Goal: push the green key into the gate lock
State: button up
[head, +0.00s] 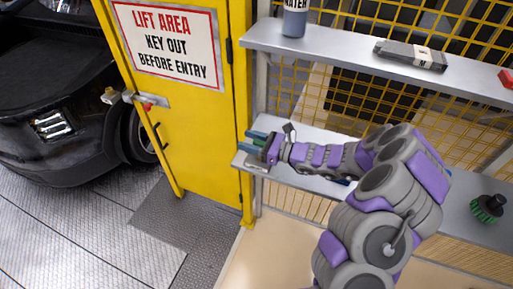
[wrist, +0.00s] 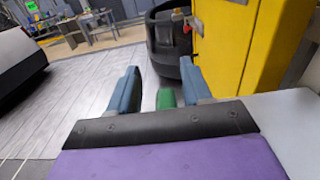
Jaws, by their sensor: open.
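The yellow gate (head: 190,115) stands left of the shelves. Its lock (head: 148,101) is a metal plate with a red part on the gate's left edge; the red part (wrist: 198,27) shows at the top of the wrist view. My gripper (head: 256,138) is over the left end of the lower shelf, pointing left toward the gate. Its blue fingers are open. A green piece, apparently the green key (wrist: 165,98), is between the fingers, with a gap on each side. Its lower part is hidden behind my gripper's dark edge.
The lower shelf (head: 465,195) holds a black cap with a green rim (head: 489,208) at right. The upper shelf (head: 345,47) holds a water bottle (head: 295,20), a grey box (head: 410,54) and a red item (head: 507,78). A dark car (head: 60,95) stands beyond the gate. Floor left of the gate is clear.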

jog(key=shift+d, duration=0.1)
jog(key=shift+c, duration=0.6)
jog(key=d, duration=0.2)
jog(key=shift+d+r, duration=0.1)
jog(key=shift+d, duration=0.2)
jog(key=c, duration=0.4)
jog(key=shift+d, duration=0.15)
jog(key=shift+c, duration=1.7)
jog(key=shift+a, duration=0.85)
grip_shut()
jog(key=shift+d, duration=0.1)
